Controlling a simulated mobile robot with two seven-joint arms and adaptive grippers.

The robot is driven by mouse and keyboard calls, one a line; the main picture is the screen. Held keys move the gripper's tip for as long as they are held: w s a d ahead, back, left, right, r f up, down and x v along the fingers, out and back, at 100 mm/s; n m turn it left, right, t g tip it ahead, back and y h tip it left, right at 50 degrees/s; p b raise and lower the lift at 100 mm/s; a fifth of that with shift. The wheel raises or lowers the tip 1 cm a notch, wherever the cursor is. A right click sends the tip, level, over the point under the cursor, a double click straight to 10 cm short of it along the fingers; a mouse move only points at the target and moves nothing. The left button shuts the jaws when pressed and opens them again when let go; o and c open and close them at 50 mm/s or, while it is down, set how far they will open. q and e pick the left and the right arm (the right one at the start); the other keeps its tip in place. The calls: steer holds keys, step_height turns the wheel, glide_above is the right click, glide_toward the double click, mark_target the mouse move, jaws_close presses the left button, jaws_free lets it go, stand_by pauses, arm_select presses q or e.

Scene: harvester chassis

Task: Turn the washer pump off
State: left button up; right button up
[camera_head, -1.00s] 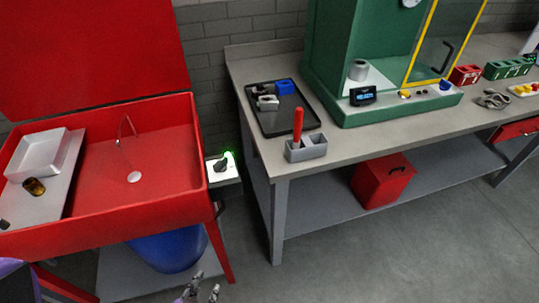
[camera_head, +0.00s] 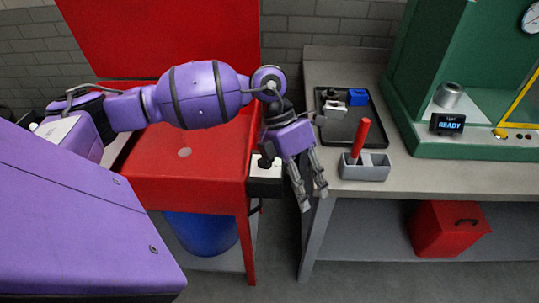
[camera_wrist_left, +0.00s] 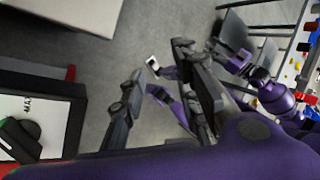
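The red parts washer (camera_head: 150,165) stands at left with its lid up. Its switch box (camera_head: 265,187), with a pale top, is on its right side. In the left wrist view the box (camera_wrist_left: 60,130) is at lower left, with "MAX" lettering, a dark knob (camera_wrist_left: 22,138) and a faint green glow at the corner. My left gripper (camera_head: 314,200) hangs just right of the box, fingers downward, apart and empty. It is open in the wrist view too (camera_wrist_left: 158,58). The gripper and wrist partly cover the knob in the head view. My right arm (camera_wrist_left: 272,97) shows blurrily; its gripper is unclear.
A grey bench (camera_head: 420,178) stands close on the right, its corner beside my left fingers. On it are a black tray (camera_head: 362,132), a grey holder (camera_head: 372,172) with a red handle, and a green cabinet (camera_head: 470,149). A blue drum (camera_head: 200,233) is under the washer.

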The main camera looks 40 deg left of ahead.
mark_target(262, 163)
arm_select(q)
steer(key=w+a+r+y, duration=0.1)
steer(key=a+r+y, duration=0.1)
steer(key=a, duration=0.2)
steer(key=w+a+r+t+y, duration=0.1)
steer(key=w+a+r+y, duration=0.1)
steer(key=a, duration=0.3)
steer(key=w+a+r+y, duration=0.1)
steer(key=a+r+y, duration=0.1)
steer(key=a, duration=0.2)
steer(key=shift+w+a+r+t+b, duration=0.25)
steer(key=shift+w+a+t+b, duration=0.05)
steer(key=shift+w+a+b, duration=0.1)
steer(key=shift+a+f, duration=0.15)
step_height(262, 163, down, 7)
steer(key=shift+f+p, duration=0.1)
steer(key=shift+p, duration=0.25)
steer(key=shift+c, duration=0.2)
